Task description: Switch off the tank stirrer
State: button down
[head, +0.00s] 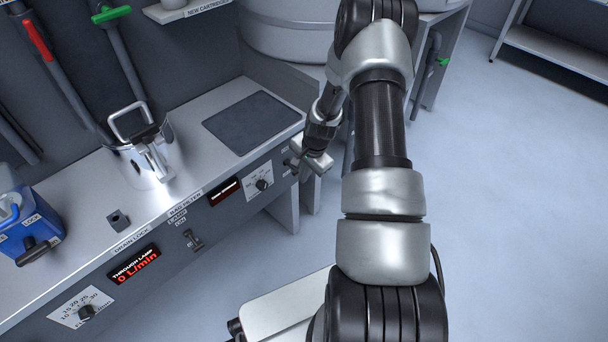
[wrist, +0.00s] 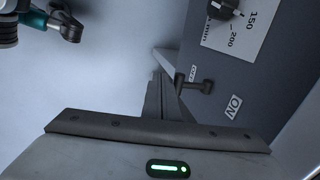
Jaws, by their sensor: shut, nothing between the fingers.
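In the wrist view a dark switch lever (wrist: 194,84) stands out from the grey panel. An "ON" label (wrist: 233,106) is at its lower right, and a small label at its upper left is hard to read. My gripper (wrist: 164,62) is shut and empty, its fingers seen edge-on just left of the lever. I cannot tell whether they touch. In the head view my gripper (head: 296,164) is at the right end of the console front, largely covering the lever there. A dial (head: 262,184) sits to its left; the wrist view shows its black knob (wrist: 224,8) near 150 and 200.
The console top (head: 200,190) holds a silver jug (head: 150,165), a blue box (head: 30,225) and a dark square pad (head: 252,122). A lamp switch (head: 193,240) is farther left on the front. A large round tank (head: 288,35) stands behind. The floor at right is clear.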

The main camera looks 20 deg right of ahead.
jog(key=shift+r, duration=0.1)
jog(key=shift+r+p, duration=0.5)
jog(key=shift+r, duration=0.2)
